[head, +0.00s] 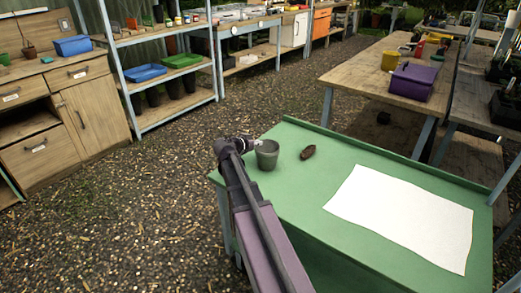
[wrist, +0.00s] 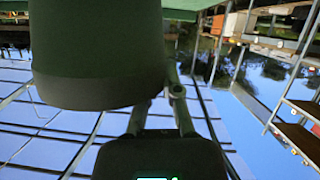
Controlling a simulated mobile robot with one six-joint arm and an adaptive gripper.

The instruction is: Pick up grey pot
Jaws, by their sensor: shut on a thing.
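The grey pot (head: 267,157) stands upright at the far left corner of the green-topped table (head: 310,215). I cannot tell whether its base touches the top. My gripper (head: 257,143) reaches it from the left and is shut on it near the rim. In the wrist view, which looks upside down, the pot (wrist: 95,55) fills the upper left. There my gripper's fingers (wrist: 162,98) meet the pot's rim on its right side, and the pot hides part of one finger.
A brown oblong object (head: 308,152) lies right of the pot. A white sheet (head: 400,220) covers much of the table's right side. A wooden table with a purple box (head: 413,82) stands behind. Open gravel (head: 140,205) lies to the left.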

